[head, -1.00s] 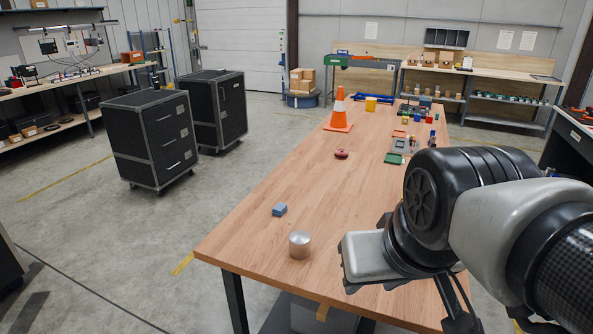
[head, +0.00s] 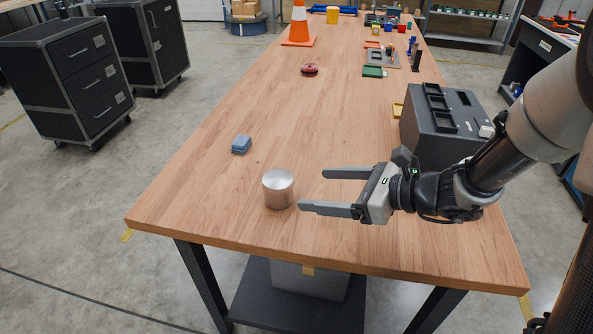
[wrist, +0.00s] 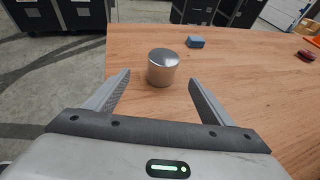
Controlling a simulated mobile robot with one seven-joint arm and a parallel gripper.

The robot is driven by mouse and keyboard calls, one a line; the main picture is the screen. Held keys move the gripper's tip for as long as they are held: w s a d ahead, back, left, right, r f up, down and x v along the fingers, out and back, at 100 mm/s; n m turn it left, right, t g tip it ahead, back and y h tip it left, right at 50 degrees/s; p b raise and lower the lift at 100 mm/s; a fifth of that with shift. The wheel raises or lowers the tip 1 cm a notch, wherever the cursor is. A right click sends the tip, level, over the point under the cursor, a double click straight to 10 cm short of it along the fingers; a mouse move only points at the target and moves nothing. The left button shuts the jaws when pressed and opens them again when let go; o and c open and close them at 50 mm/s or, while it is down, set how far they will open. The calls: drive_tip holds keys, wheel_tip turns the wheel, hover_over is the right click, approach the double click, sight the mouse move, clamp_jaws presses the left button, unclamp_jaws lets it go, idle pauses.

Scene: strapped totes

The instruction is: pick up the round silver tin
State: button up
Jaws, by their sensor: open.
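The round silver tin (head: 278,189) stands upright on the wooden table (head: 220,215) near its front left part. It also shows in the wrist view (wrist: 162,68), ahead of and roughly between the two fingers. My gripper (head: 312,191) is open and empty, to the right of the tin in the head view, with its fingers pointing left toward it. In the wrist view my gripper (wrist: 158,83) has its fingertips spread wider than the tin. The near fingertip lies close to the tin's right side; I cannot tell whether it touches.
A blue block (head: 241,145) lies behind and left of the tin. A red round object (head: 309,70) and an orange cone (head: 299,25) are farther back. A dark grey box (head: 440,125) stands behind my gripper. The table around the tin is clear.

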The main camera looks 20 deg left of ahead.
sight(288, 188)
drive_tip(key=b+x, duration=0.2)
drive_tip(key=x, duration=0.9)
drive_tip(key=shift+s, duration=0.1)
drive_tip(key=shift+w+b+x, duration=0.2)
drive_tip(key=shift+b+x, duration=0.2)
drive_tip(key=shift+x, duration=1.1)
drive_tip(key=shift+w+b+x, duration=0.25)
drive_tip(key=shift+b+x, duration=0.1)
drive_tip(key=shift+x, duration=1.15)
drive_tip(key=shift+d, duration=0.15)
drive_tip(key=shift+c, duration=0.4)
drive_tip(key=c, duration=1.2)
